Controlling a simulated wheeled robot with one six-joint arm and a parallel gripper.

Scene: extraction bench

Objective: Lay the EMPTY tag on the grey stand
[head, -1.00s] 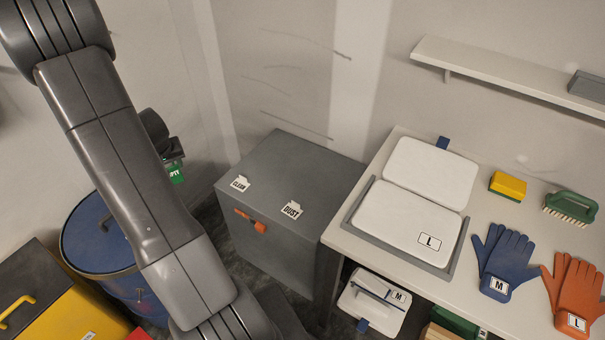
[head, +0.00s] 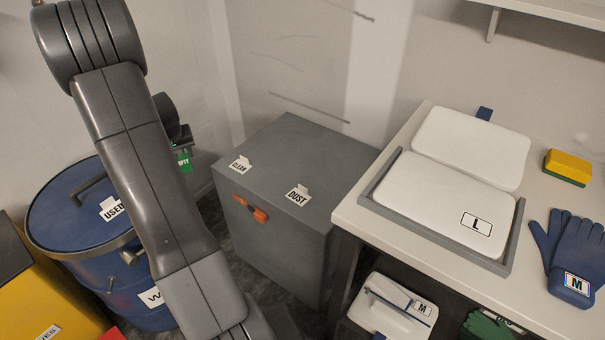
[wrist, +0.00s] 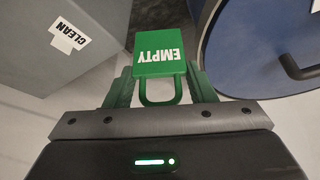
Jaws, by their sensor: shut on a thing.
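The green EMPTY tag (wrist: 160,62) hangs by its loop in my gripper (wrist: 160,92), which is shut on it. In the head view the tag (head: 184,162) shows only in part beside my arm, with my gripper (head: 186,146) just above it. The grey stand (head: 300,150) is a grey box to the right of the tag. White CLEAN (head: 240,165) and DUST (head: 298,196) tags sit at the front edge of its top. In the wrist view the stand (wrist: 85,20) is at upper left, apart from the tag.
A blue drum (head: 60,215) with a USED tag (head: 112,208) stands at left, partly behind my arm. An orange handle (head: 250,208) sticks out of the stand's front. A white bench (head: 352,215) stands at right. The back of the stand's top is clear.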

